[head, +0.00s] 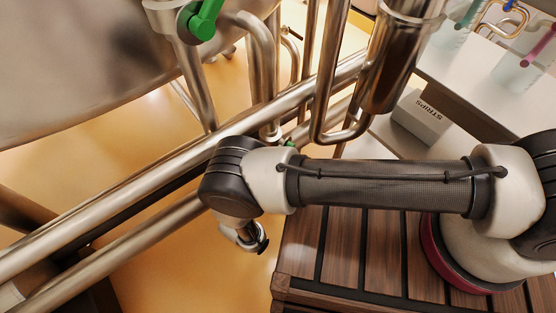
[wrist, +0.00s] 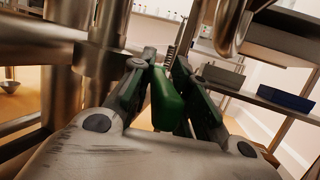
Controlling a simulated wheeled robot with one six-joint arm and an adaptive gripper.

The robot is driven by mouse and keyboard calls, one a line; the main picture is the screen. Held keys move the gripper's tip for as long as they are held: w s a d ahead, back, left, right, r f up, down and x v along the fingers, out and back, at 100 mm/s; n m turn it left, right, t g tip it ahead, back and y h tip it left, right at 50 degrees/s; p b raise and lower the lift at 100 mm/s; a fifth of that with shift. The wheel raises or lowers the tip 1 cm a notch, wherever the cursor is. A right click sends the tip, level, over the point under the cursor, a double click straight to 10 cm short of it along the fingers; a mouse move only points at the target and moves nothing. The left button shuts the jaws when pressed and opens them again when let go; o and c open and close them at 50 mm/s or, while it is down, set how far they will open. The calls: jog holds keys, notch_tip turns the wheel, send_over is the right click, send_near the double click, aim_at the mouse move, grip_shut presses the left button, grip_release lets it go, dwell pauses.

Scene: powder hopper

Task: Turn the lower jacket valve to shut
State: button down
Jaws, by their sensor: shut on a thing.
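In the wrist view, a green valve handle (wrist: 166,101) stands between the two dark fingers of my gripper (wrist: 161,68). The fingers are shut on it from both sides. In the head view, my arm hides the gripper and most of this valve. Only a small bit of green (head: 289,143) shows just above the arm, beside a vertical steel pipe. Which way the held handle points relative to its pipe is hard to tell.
Thick steel pipes (head: 150,185) run diagonally left of my arm. A box marked STRIPS (head: 423,118) lies at the right, below a white table (head: 490,75).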

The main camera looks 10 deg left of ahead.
jog(key=shift+w+d+f, duration=0.1)
jog(key=shift+d+f, duration=0.05)
jog(key=shift+f, duration=0.05)
dwell(0.4)
jog(key=c, duration=1.3)
grip_release()
jog(key=shift+c, duration=0.2)
jog(key=v, duration=0.7)
jog(key=shift+s, duration=0.25)
